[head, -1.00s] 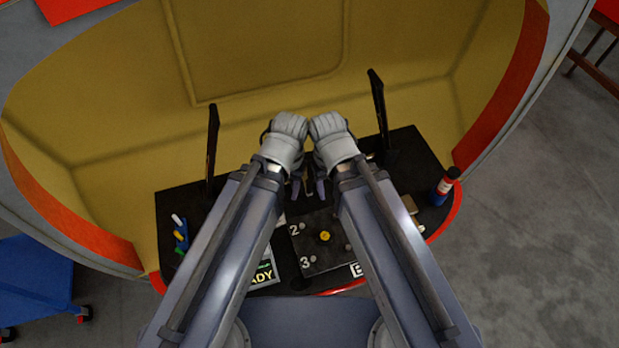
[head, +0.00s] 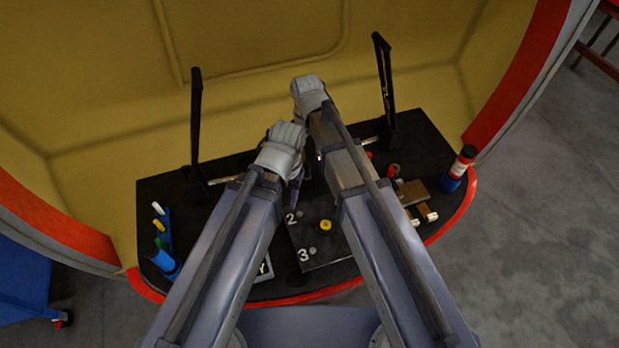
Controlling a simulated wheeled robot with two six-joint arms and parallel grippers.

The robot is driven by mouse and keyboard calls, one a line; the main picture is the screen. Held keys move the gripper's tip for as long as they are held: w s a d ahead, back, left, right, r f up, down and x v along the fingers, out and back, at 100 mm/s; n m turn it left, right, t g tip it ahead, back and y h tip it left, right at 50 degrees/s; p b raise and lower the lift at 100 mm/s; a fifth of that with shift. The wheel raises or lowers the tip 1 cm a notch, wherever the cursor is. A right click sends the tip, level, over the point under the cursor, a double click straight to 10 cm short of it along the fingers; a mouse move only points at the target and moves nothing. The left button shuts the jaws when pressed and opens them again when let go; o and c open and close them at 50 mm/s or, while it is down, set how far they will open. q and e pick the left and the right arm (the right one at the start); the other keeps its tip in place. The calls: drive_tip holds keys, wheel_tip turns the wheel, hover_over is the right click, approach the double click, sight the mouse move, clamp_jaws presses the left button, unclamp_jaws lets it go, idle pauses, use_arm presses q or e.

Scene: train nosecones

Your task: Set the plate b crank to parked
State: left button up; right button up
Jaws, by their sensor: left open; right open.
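A black plate (head: 312,258) with white numerals 2 and 3, small grey studs and a yellow round knob (head: 326,225) lies on the dark desk. My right arm covers its right side; no letter label and no crank handle shows clearly. My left gripper (head: 295,187) is open and empty just above and left of the plate's far edge. My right gripper (head: 308,92) is higher and farther away, over the back of the desk; it is open, its fingers mostly hidden by its own arm.
The dark desk (head: 222,272) has a red front rim. Two upright black frames (head: 195,125) (head: 384,85) stand at its back. A partly covered sign (head: 262,268) lies left of the plate.

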sight(307, 163)
drive_tip(key=shift+w+a+f, duration=0.1)
drive_tip(key=shift+w+f, duration=0.45)
drive_tip(key=shift+f, duration=0.15)
drive_tip(key=shift+s+a+r, duration=0.1)
drive_tip(key=shift+a+r, duration=0.05)
wheel_tip(307, 163, down, 8)
drive_tip(key=b, duration=0.8)
drive_tip(key=shift+r, duration=0.1)
use_arm(q)
wheel_tip(307, 163, down, 9)
drive_tip(key=shift+r, duration=0.15)
use_arm(e)
clamp_jaws()
